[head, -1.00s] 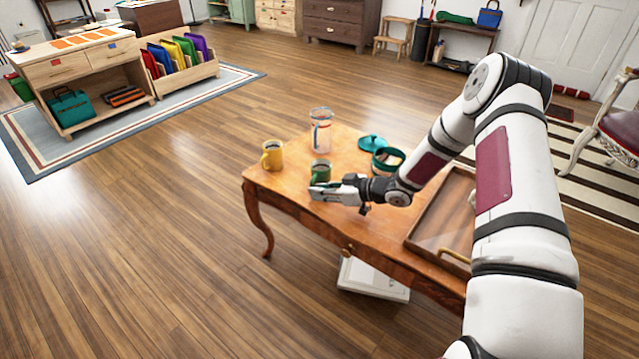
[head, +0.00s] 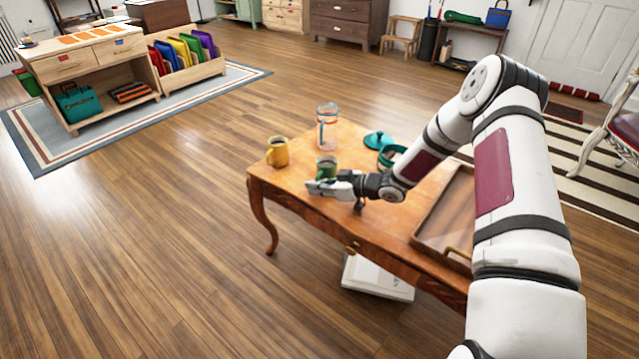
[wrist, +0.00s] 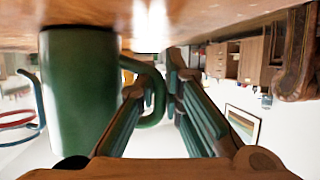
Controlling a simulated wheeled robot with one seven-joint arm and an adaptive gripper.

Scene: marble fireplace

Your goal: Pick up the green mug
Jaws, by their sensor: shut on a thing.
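The green mug (head: 326,166) stands upright near the front left part of the wooden table (head: 290,187). My gripper (head: 312,186) is in front of it, low over the tabletop. The wrist view appears upside down, with the tabletop along its top. There the mug (wrist: 78,95) fills the left side, and its handle (wrist: 152,112) loops between the two fingers of my gripper (wrist: 158,82). The gripper is shut on the handle. The mug's base appears to be on the table. The finger contact is partly hidden.
A teal lid (head: 379,139) and a teal container (head: 390,157) are to the right, near my arm. A wooden tray (head: 424,240) lies further right.

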